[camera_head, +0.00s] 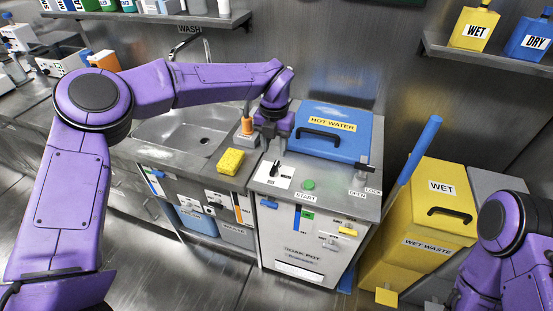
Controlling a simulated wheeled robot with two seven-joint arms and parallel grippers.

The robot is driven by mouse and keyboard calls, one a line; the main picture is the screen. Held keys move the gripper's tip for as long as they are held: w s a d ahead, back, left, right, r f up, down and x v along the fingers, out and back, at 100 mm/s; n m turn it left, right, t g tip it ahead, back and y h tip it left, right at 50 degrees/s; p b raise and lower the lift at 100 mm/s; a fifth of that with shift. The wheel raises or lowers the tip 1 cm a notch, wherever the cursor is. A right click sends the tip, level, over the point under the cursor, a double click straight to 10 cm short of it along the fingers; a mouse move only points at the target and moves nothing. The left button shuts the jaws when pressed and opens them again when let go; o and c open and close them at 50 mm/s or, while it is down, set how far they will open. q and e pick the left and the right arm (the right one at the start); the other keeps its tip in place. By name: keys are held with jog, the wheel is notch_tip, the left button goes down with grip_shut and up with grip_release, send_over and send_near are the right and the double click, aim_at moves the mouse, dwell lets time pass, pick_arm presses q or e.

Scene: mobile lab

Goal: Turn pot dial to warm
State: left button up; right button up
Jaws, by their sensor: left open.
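The soak pot (330,240) is a steel cabinet with a blue "HOT WATER" lid (350,147), which is closed. Its dial plate (268,182) is white with small dark marks and lies on the top left of the pot. A black dial pointer (274,168) shows on the plate, but its setting is too small to read. My left gripper (268,148) is open and points down, just above and behind the dial plate. I cannot tell whether its fingers touch the dial. My right arm is at the lower right, with its gripper out of view.
A green START button (309,185) and an OPEN/LOCK lever (363,173) sit right of the dial. A yellow sponge (231,161) and orange-topped bottle (247,125) stand left by the sink (185,138). A yellow wet-waste bin (415,215) stands right.

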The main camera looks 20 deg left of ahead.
aim_at(275, 166)
pick_arm(q)
notch_tip(275, 166, down, 7)
jog(key=shift+p, duration=0.45)
jog(key=shift+s, duration=0.1)
jog(key=shift+c, duration=0.3)
grip_shut()
